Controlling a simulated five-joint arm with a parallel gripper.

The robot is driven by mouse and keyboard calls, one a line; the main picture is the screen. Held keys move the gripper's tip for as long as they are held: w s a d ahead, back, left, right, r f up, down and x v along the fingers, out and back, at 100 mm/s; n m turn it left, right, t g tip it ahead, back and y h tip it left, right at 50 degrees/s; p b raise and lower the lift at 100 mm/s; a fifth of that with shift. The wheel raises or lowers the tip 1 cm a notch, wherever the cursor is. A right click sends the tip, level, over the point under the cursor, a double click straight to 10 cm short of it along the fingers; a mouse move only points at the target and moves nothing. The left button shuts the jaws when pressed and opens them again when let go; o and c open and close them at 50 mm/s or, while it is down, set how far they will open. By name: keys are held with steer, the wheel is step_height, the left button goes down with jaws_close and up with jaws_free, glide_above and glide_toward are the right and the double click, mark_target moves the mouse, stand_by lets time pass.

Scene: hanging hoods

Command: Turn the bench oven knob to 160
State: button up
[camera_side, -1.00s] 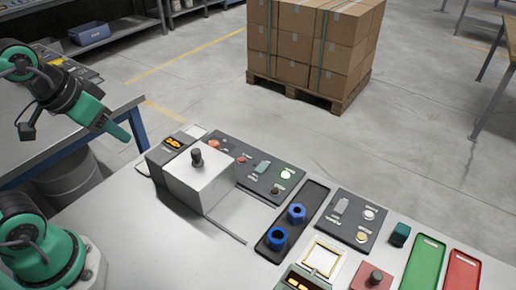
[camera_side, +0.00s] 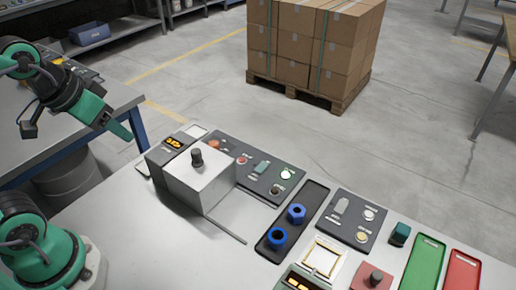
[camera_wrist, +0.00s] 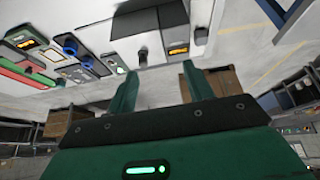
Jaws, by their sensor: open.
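A pale box-shaped unit (camera_side: 203,182) stands on the bench with a black knob (camera_side: 197,157) upright on its top. Beside it is a dark housing with a lit orange display (camera_side: 174,142); its digits are too small to read surely. I take this to be the bench oven. In the wrist view the knob (camera_wrist: 143,53) and the orange display (camera_wrist: 178,48) show beyond my fingers. My gripper (camera_side: 126,133) is up in the air to the left of the unit, apart from it. In the wrist view its two green fingers (camera_wrist: 159,70) are spread and empty.
A dark switch panel (camera_side: 257,166) lies behind the unit. A black tray (camera_side: 270,240) with two blue parts is to its right. Further right are another panel (camera_side: 350,220), a green tray (camera_side: 424,265) and a red tray (camera_side: 461,272). The air between gripper and knob looks clear.

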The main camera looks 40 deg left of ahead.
steer(key=w, duration=0.1)
steer(key=n+g, duration=0.5)
steer(key=n, duration=0.3)
glide_above(213, 144)
steer(key=f, duration=1.4)
steer(key=shift+s+a+f, duration=0.2)
steer(key=shift+s+f, duration=0.05)
steer(key=shift+f, duration=0.1)
steer(key=shift+w+f, duration=0.2)
steer(key=shift+f, duration=0.15)
steer(key=shift+f, duration=0.15)
steer(key=shift+w+d+f, duration=0.1)
steer(key=shift+d+f, duration=0.05)
steer(key=shift+f, duration=3.6)
